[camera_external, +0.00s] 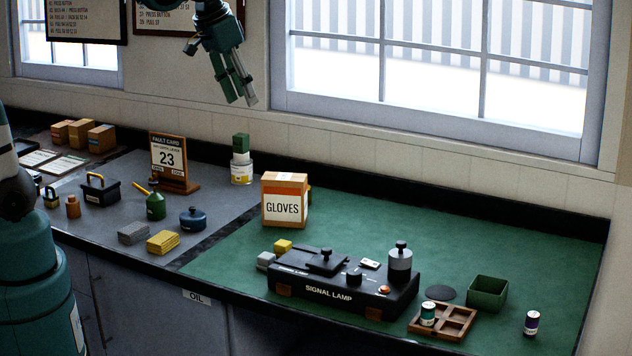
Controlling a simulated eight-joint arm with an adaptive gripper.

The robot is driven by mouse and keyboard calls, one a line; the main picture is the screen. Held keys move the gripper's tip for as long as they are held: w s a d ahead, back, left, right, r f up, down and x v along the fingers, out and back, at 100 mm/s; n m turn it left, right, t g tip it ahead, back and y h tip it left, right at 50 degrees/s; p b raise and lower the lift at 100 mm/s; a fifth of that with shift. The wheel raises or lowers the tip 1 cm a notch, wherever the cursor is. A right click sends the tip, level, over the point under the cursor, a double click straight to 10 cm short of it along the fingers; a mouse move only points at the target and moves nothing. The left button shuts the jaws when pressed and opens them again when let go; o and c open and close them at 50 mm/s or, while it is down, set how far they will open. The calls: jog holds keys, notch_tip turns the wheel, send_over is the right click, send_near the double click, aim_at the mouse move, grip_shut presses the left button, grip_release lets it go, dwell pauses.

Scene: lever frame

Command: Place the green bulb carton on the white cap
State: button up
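A small green box, which looks like the green bulb carton (240,142), sits upright on a white round piece, which looks like the white cap (240,158). That piece sits on top of a white and yellow can (241,174) near the back wall. My gripper (241,101) is high above this stack, pointing down, with clear space between its fingertips and the carton. Its two fingers look apart, with nothing held between them.
A wooden stand with a fault card (168,160) is left of the stack. A GLOVES box (285,201) is to its right. A black signal lamp unit (340,285), a wooden tray (458,333) and a green open box (486,294) are on the green mat. The mat's back right is clear.

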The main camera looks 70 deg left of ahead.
jog(key=s+d+f+m+t, duration=0.1)
jog(key=s+d+f, duration=0.2)
jog(key=s+d, duration=0.6)
jog(key=s+d+f+m+t+h, duration=0.1)
jog(key=s+d+f, duration=0.3)
jog(key=s+d, duration=0.5)
jog(key=shift+d+m+t, duration=0.6)
jog(key=shift+d+m, duration=0.05)
jog(key=shift+m, duration=0.15)
